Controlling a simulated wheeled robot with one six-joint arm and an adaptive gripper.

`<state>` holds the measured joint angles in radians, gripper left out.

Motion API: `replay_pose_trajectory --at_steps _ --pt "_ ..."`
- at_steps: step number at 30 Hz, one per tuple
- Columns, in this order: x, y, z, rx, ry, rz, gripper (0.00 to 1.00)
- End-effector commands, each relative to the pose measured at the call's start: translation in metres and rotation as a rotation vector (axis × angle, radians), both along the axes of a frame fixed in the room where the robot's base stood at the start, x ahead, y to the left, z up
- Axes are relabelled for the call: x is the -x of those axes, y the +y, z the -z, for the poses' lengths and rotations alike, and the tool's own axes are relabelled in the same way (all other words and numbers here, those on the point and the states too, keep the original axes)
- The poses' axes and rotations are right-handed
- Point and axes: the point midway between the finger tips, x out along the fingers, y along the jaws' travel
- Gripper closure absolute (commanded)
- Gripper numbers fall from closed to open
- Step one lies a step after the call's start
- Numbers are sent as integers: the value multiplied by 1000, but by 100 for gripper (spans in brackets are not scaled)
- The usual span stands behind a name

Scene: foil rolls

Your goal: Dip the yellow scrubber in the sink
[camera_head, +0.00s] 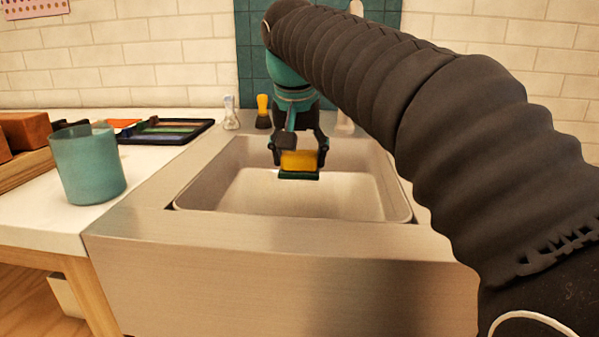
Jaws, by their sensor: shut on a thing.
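The yellow scrubber (299,160) is a small yellow block with a dark green layer along its bottom. My gripper (299,157) is shut on it, one finger at each side, and points down. In this view the scrubber lies over the opening of the sink (290,228), a pale metal basin with a wide front. The basin floor shows below and in front of the scrubber. I cannot tell the exact height of the scrubber above the floor, or whether there is water. My arm covers part of the sink's right and back side.
A teal cup (88,165) stands on the white counter left of the sink. Behind it lies a dark tray (165,131) with coloured pieces. Brown blocks (26,131) lie at the far left. A yellow-handled brush (263,111) and a small clear item (231,113) stand on the back rim.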

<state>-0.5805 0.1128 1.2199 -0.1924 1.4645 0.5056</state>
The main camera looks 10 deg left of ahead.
Motion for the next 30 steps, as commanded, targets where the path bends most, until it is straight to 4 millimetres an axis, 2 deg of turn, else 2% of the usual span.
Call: replay_pose_trajectory --at_steps 1,6,24,30 --pt "0 0 -7 0 0 0 60" --pt "0 0 -19 0 0 0 60" --pt "0 0 -56 -1 -2 0 60" --pt "0 0 -62 0 -1 0 60"
